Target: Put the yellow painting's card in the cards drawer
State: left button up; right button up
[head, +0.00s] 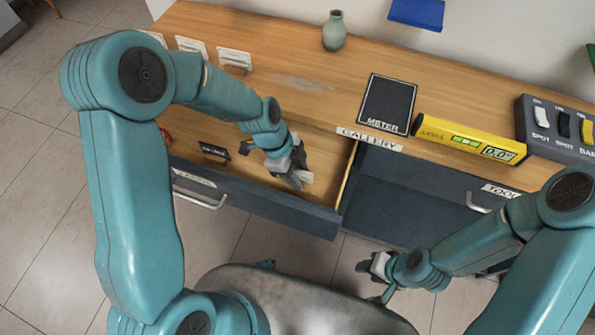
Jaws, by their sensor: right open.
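The drawer (270,205) under the left half of the counter is pulled open. The label on its front (195,178) is too small and slanted to read surely. My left gripper (297,181) reaches down into the drawer near its right end. A small pale piece shows at its fingertips; I cannot tell whether it is a card or part of the gripper. Several white cards (235,59) stand at the counter's back left; their text is unreadable, so I cannot tell which belongs to the yellow painting. No painting is clearly visible. My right gripper (376,268) is open and empty, low before the cabinet.
A dark lettered block (214,152) and a small red thing lie inside the drawer. The wooden counter (290,45) holds a green vase (334,31), a black METER panel (388,103), a yellow level (468,139) and a switch box (560,125).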

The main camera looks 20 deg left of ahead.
pick_arm(q)
jog(key=shift+o, duration=0.9)
jog(key=shift+r, duration=0.1)
jog(key=shift+r, duration=0.25)
jog(key=p+v, duration=0.1)
jog(key=v, duration=1)
jog(key=shift+a+r, duration=0.15)
jog(key=shift+r, duration=0.15)
jog(key=shift+r, duration=0.1)
